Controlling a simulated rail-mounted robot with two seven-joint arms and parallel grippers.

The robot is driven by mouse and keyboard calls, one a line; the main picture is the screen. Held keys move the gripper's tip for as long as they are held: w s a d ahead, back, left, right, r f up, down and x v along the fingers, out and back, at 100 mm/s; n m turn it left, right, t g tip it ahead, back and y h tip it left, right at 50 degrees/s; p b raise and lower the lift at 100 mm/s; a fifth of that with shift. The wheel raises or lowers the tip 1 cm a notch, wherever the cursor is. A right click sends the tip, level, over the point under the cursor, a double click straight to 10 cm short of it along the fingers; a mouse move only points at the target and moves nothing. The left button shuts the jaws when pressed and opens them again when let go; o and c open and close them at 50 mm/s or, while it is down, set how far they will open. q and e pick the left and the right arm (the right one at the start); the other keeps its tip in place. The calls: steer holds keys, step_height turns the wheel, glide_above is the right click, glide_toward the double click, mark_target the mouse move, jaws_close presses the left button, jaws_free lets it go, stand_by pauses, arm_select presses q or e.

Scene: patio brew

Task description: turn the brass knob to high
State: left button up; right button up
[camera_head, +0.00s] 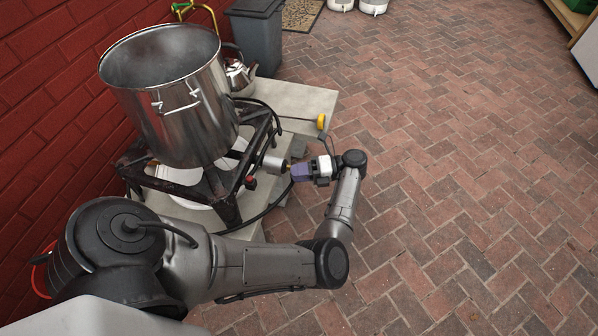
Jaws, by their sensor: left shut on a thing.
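My left gripper (292,171) reaches in from the right side of the burner stand, its fingers pointing left. It is shut on a small brass-coloured knob (289,167) at the end of a silver cylinder (273,163) at the stand's front right. The fingers hide most of the knob, and its setting cannot be read. A large steel pot (180,100) stands upright on the dark burner stand (222,195). My right gripper is not in view.
A yellow round handle (321,121) on a thin rod sticks out just behind my gripper. A red knob (250,182) sits close to the left. A steel kettle (239,76) stands behind the pot. The brick floor (450,180) to the right is clear.

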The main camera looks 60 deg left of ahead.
arm_select(q)
steer(key=n+t, duration=0.1)
steer(key=n, duration=0.2)
steer(key=shift+w+f+n+t, duration=0.1)
steer(key=shift+f+n+t, duration=0.05)
steer(key=shift+n+t, duration=0.2)
steer(key=shift+t+y, duration=0.25)
steer(key=shift+y, duration=0.05)
steer(key=o, duration=0.9)
steer(key=shift+v, duration=6.85)
steer(key=shift+w, duration=0.1)
